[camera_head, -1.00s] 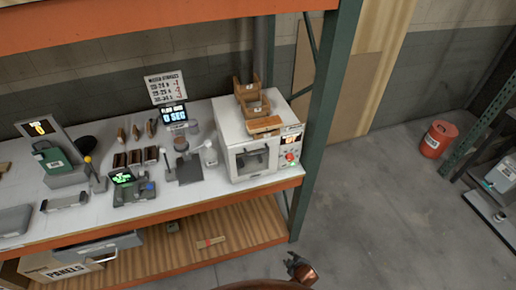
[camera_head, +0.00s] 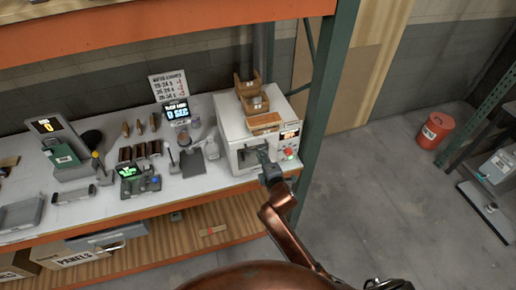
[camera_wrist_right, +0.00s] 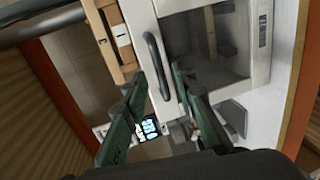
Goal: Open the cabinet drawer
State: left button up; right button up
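The white cabinet (camera_head: 232,125) stands at the right end of the workbench, its front facing me. In the right wrist view its white front (camera_wrist_right: 140,22) fills the upper middle, with a dark curved handle (camera_wrist_right: 155,60) beside a dark window-like panel (camera_wrist_right: 205,50). My right gripper (camera_head: 263,157) is in front of the cabinet's front and hides part of it. In the wrist view the green fingers of my right gripper (camera_wrist_right: 160,82) are apart, with the handle's lower end between them in the picture. I cannot tell whether they touch it. My left gripper is not in view.
Wooden bins (camera_head: 252,95) sit on top of the cabinet. A red button (camera_head: 289,151) is on its front, right of my gripper. A green rack post (camera_head: 325,110) rises just to the right. Small tools and displays cover the bench to the left.

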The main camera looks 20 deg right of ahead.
aim_at(248, 140)
jog(key=shift+x, duration=1.9)
jog(key=shift+c, duration=0.4)
grip_shut()
